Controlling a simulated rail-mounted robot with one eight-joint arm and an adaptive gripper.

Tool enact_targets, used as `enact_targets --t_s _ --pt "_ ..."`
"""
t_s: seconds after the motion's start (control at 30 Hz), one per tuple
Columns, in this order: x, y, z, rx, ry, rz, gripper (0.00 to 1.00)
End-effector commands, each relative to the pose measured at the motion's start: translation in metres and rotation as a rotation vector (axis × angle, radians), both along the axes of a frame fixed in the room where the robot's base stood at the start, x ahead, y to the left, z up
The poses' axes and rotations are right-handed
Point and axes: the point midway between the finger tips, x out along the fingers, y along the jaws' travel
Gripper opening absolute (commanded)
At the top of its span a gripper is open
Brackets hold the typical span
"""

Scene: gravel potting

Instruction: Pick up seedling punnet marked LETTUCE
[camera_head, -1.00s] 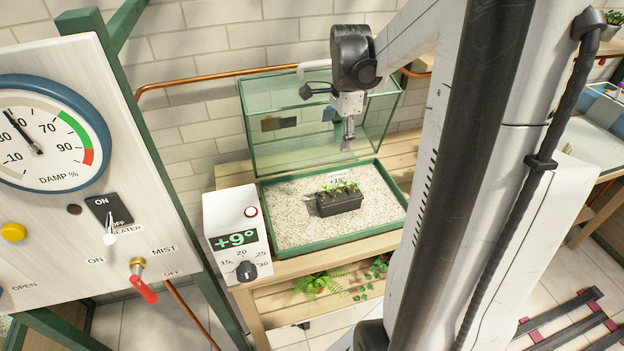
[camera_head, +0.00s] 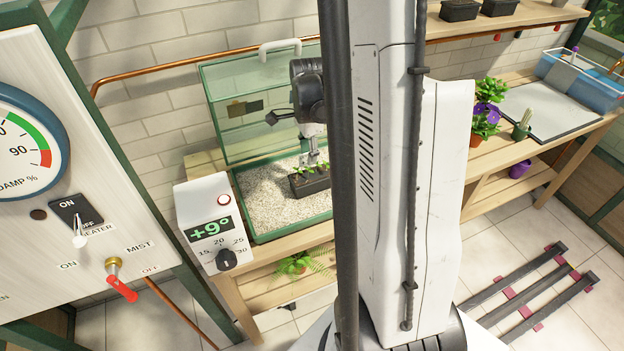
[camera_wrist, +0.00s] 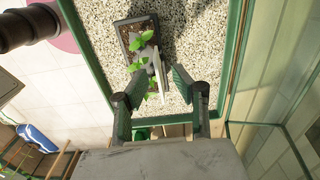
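The seedling punnet (camera_head: 312,183) is a black tray with small green seedlings, lying on pale gravel. In the wrist view the punnet (camera_wrist: 157,48) shows dark soil, green leaves and a thin white label (camera_wrist: 159,70) seen nearly edge-on; its writing cannot be read now. My gripper (camera_head: 313,160) is just above the punnet in the head view. In the wrist view my gripper (camera_wrist: 159,75) is open, its two fingers apart, with the label and leaves showing between the tips. I cannot tell whether a finger touches the punnet.
The gravel lies in a green-rimmed tray (camera_head: 262,237) with a raised glass lid (camera_head: 225,120) behind. A white heater box (camera_head: 213,232) stands at its front left. A control panel (camera_head: 60,150) is at left. Potted plants (camera_head: 486,113) stand on the right bench.

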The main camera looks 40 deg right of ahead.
Motion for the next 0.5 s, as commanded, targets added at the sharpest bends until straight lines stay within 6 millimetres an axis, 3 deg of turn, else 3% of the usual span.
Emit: enact_targets --t_s 0.13,0.4,0.5 --pt "0.0 -0.0001 -0.0123 0.0 0.0 0.0 0.25" --pt "-0.0003 0.0 -0.0147 0.0 0.0 0.0 0.25" --pt "-0.0003 0.0001 -0.0147 0.0 0.0 0.0 0.15"
